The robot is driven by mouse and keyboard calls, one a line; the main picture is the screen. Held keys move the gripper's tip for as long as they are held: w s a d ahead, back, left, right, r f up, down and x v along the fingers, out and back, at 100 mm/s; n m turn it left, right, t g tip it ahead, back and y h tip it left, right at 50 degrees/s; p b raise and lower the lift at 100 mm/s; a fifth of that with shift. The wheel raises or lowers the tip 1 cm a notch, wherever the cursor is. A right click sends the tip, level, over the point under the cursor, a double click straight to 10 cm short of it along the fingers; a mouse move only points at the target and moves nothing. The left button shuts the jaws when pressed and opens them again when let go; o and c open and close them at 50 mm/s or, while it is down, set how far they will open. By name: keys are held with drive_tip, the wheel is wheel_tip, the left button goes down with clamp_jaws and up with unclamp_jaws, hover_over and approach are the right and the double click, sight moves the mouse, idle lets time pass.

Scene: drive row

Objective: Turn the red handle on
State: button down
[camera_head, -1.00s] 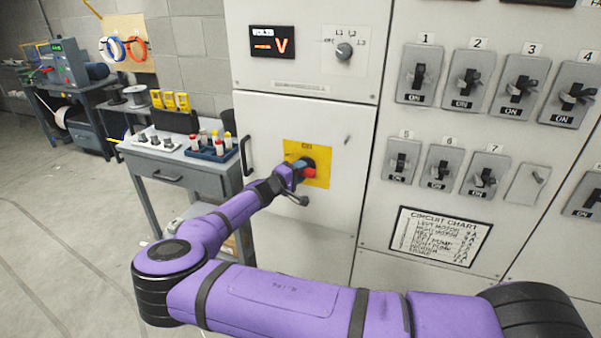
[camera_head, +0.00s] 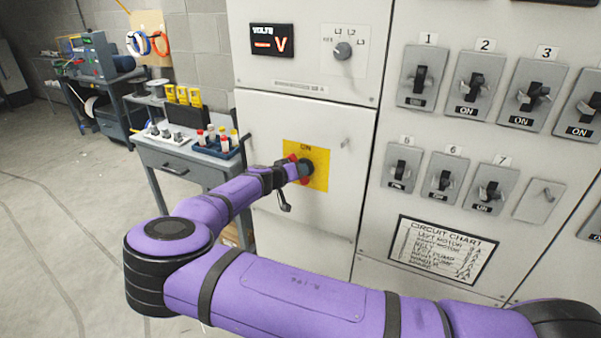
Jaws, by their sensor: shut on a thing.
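The red handle (camera_head: 303,181) sits on a yellow plate (camera_head: 320,154) marked ON, on the grey cabinet door. Red shows at the upper left and lower right of the dark hub, so the handle looks tilted. My gripper (camera_head: 295,172) is at the handle, shut on it. The fingertips are small and partly hidden.
A volt display (camera_head: 271,41) and a selector knob (camera_head: 343,51) are above the door. Several black switches and a circuit chart (camera_head: 442,249) are at right. A grey tool cart (camera_head: 183,170) stands close at left. Open floor lies further left.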

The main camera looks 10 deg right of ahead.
drive_tip(key=m+y, duration=0.1)
drive_tip(key=m, duration=0.1)
drive_tip(key=m+t+y, duration=0.1)
drive_tip(key=m+y, duration=0.1)
drive_tip(key=shift+s+d, duration=0.15)
drive_tip(key=shift+d, duration=0.05)
drive_tip(key=shift+m+t, duration=0.3)
drive_tip(key=shift+m, duration=0.1)
idle(0.4)
drive_tip(key=c, duration=0.9)
unclamp_jaws()
drive_tip(key=v, duration=1)
drive_tip(key=shift+s+a+r, duration=0.2)
drive_tip(key=shift+s+a, duration=0.05)
drive_tip(key=shift+s, duration=0.05)
